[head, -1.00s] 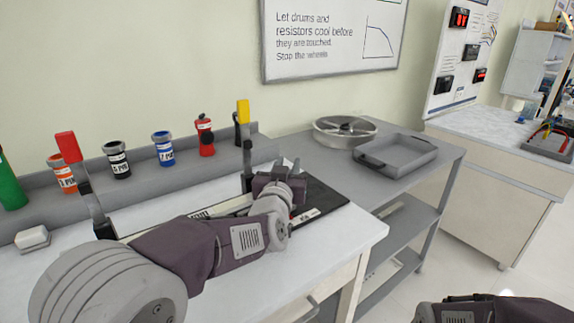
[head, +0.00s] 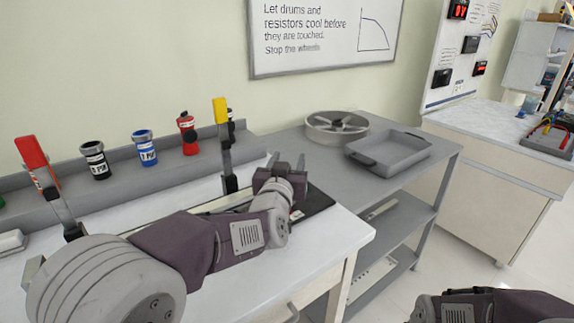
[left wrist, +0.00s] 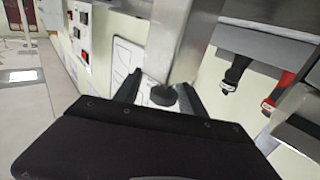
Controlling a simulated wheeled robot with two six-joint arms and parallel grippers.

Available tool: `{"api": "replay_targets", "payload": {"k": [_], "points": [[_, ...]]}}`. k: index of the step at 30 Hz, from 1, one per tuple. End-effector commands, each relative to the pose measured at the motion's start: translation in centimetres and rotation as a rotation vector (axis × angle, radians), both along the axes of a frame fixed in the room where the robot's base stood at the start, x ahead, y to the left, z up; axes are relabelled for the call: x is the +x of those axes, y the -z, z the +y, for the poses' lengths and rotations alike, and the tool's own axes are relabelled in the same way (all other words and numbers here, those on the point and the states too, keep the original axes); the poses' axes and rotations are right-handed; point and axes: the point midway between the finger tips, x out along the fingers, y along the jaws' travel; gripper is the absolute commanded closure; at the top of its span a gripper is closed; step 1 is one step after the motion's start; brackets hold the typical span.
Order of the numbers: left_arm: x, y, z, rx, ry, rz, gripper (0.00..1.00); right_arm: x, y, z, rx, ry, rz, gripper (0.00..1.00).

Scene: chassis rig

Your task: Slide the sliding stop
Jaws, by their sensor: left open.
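My left gripper (head: 286,162) reaches over the right end of the white bench, with its fingers pointing away from the camera. It is open, just right of an upright metal lever with a yellow grip (head: 221,112). In the left wrist view a grey metal post with a dark round end (left wrist: 165,92) shows between or just beyond the open fingers (left wrist: 160,90); I cannot tell whether they touch. A pale rail (head: 215,204) runs along the bench, partly hidden by my arm. I cannot clearly single out the sliding stop. My right gripper is not in view.
A lever with a red grip (head: 32,152) stands at the left. Labelled pin cups (head: 145,150) and a red bottle (head: 187,135) stand on the grey ledge.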

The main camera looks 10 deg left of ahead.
Motion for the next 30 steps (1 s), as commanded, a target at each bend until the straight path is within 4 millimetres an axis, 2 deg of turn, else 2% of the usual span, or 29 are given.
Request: {"api": "replay_targets", "payload": {"k": [9,15,30], "points": [[-5.6,-0.3,-0.1,-0.001,0.003,-0.001,0.52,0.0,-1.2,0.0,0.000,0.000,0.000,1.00],[-8.0,-0.2,-0.2,0.000,0.003,-0.001,0.52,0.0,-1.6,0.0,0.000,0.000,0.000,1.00],[-8.5,0.0,-0.1,0.000,0.002,-0.001,0.52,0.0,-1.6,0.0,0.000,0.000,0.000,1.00]]}}
